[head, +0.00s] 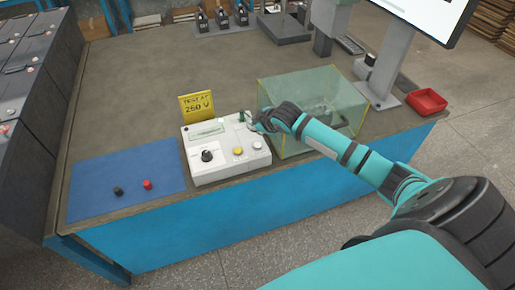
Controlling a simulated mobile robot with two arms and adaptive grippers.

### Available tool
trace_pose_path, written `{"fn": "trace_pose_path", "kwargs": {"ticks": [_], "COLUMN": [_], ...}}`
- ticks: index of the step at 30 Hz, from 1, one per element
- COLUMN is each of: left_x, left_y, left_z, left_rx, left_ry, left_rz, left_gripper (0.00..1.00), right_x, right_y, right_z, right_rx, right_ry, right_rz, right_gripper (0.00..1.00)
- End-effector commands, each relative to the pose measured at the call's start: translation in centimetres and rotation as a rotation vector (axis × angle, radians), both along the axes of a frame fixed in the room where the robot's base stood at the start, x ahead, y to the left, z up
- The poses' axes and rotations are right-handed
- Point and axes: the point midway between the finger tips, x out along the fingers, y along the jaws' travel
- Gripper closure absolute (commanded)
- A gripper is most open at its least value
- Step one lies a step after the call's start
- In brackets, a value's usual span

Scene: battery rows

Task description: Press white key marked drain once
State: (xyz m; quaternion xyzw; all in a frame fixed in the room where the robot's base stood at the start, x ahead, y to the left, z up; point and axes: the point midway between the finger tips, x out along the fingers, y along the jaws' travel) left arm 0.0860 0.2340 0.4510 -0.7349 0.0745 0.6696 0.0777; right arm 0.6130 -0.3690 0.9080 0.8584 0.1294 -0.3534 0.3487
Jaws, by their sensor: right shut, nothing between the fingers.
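The white control box (222,168) sits near the table's front edge. On its sloping face are a black knob (207,156), a yellow key (238,151) and a small white key (257,145) at the right. Any lettering by the keys is too small to read, so I cannot confirm the word drain. My right gripper (250,121) is shut and empty, over the box's back right corner, behind and above the white key. I cannot tell whether its tips touch the box. My left gripper is out of view.
A clear greenish box (318,140) stands right beside my right forearm. A yellow sign reading 250 V (197,106) stands behind the control box. A blue mat (125,178) with a black and a red cap lies left. A red tray (427,102) sits at the right.

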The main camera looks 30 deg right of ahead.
Motion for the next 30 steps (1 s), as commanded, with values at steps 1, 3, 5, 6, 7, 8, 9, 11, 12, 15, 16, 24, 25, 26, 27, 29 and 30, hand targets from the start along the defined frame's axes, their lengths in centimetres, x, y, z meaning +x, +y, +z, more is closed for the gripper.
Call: {"fn": "trace_pose_path", "kwargs": {"ticks": [1,3,5,6,7,8,9,11,12,15,16,24,25,26,27,29,30], "left_x": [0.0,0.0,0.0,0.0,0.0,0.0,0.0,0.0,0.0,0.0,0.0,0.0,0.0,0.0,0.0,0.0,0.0], "left_y": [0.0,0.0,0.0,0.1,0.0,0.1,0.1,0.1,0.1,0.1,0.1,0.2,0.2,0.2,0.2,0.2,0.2], "left_z": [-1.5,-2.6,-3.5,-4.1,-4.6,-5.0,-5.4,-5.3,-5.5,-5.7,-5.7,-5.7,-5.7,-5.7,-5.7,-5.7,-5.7], "left_rx": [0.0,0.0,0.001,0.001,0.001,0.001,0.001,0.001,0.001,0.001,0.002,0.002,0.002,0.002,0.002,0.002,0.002], "left_ry": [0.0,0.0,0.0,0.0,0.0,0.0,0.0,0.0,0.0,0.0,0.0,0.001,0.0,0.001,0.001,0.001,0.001], "left_rz": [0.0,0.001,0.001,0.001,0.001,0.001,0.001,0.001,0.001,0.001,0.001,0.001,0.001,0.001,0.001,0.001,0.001], "left_gripper": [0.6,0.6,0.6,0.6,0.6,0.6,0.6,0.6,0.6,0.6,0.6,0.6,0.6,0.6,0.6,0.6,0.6], "right_x": [0.0,0.0,0.0,0.0,0.0,0.0,0.0,0.0,0.0,0.0,0.0,0.0,0.0,0.0,0.0,0.0,0.0], "right_y": [0.0,0.0,0.0,0.0,0.0,0.0,0.0,0.0,0.0,0.0,0.0,0.0,0.0,0.0,0.0,0.0,0.0], "right_z": [-1.4,-2.4,-3.1,-3.6,-4.0,-4.4,-4.7,-5.2,-5.6,-6.2,-6.3,-6.5,-6.5,-6.5,-6.5,-6.5,-6.5], "right_rx": [0.0,0.0,0.0,0.0,0.0,0.0,0.0,0.0,0.0,0.0,0.0,0.0,0.0,0.0,0.0,0.0,0.0], "right_ry": [0.0,0.0,-0.001,-0.001,-0.001,-0.001,-0.001,0.001,0.001,-0.001,-0.001,0.0,0.0,0.0,0.0,0.0,0.0], "right_rz": [0.0,0.0,0.001,0.001,0.001,0.001,0.001,0.0,-0.001,0.0,0.0,0.0,0.0,0.0,0.0,0.0,0.0], "right_gripper": [1.0,1.0,1.0,1.0,1.0,1.0,1.0,1.0,1.0,1.0,1.0,1.0,1.0,1.0,1.0,1.0,1.0]}}
